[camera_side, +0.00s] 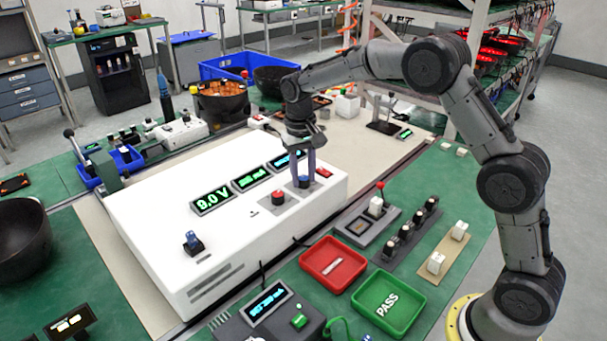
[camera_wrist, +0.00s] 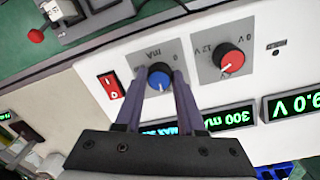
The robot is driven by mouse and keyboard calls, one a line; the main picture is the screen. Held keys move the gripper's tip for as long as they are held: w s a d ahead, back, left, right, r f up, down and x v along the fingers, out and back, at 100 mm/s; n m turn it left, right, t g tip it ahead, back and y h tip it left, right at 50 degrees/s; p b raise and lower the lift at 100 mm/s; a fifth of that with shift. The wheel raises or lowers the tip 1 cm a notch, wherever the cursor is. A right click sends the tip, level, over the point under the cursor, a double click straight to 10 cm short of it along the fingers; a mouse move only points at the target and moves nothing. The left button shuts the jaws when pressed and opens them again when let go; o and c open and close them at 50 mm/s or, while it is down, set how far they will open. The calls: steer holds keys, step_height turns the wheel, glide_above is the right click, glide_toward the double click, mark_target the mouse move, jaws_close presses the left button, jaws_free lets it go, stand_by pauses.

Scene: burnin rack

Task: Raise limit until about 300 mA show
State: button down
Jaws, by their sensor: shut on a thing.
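The white power supply (camera_side: 180,215) has a red knob (camera_side: 278,197) marked V and a blue knob (camera_side: 304,181) marked mA. In the wrist view the blue knob (camera_wrist: 159,82) sits between the fingers of my gripper (camera_wrist: 159,75), which is shut on it. In the side view my gripper (camera_side: 304,172) reaches down over that knob from above. Green displays read 9.0 V (camera_side: 212,200) and, upside down in the wrist view, 300 mA (camera_wrist: 229,118). A blue display (camera_side: 288,160), reading MAX in the wrist view, is partly hidden by my gripper.
A red rocker switch (camera_wrist: 111,86) is close beside the blue knob. In front of the supply are a red tray (camera_side: 333,263), a green PASS tray (camera_side: 389,303) and a small box with a blue display (camera_side: 268,301).

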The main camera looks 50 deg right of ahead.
mark_target(301, 179)
steer(key=shift+m, duration=0.5)
steer(key=c, duration=0.5)
jaws_free()
steer(key=r, duration=1.3)
steer(key=shift+w+a+r, duration=0.15)
steer(key=shift+a+r, duration=0.15)
steer(key=shift+r, duration=0.1)
